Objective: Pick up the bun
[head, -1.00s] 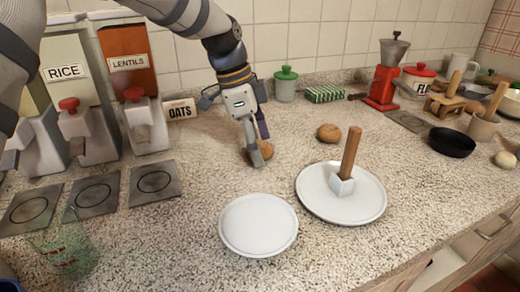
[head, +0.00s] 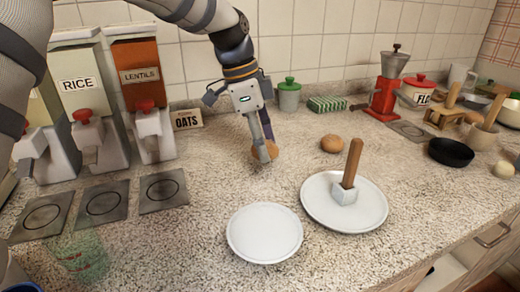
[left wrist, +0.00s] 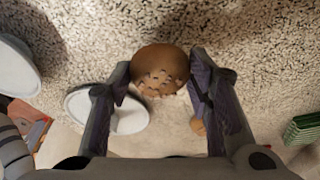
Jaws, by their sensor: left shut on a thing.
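A round brown bun (head: 260,154) is in the middle of the head view, partly hidden by my left gripper (head: 267,150). The left gripper points down and is shut on the bun, with a finger on each side. In the left wrist view, the bun (left wrist: 160,68) sits between the two fingertips (left wrist: 160,80). It seems held just above the counter, though the gap is hard to see. A second brown bun (head: 332,144) lies on the counter to the right. My right gripper is not in view.
A white plate (head: 264,233) lies empty in front. Another plate (head: 372,212) holds a wooden-handled white block (head: 346,190). Dispensers (head: 142,95) stand at left, with a faint green glass (head: 82,258) below. A red grinder (head: 386,92) and black pan (head: 450,152) are at right.

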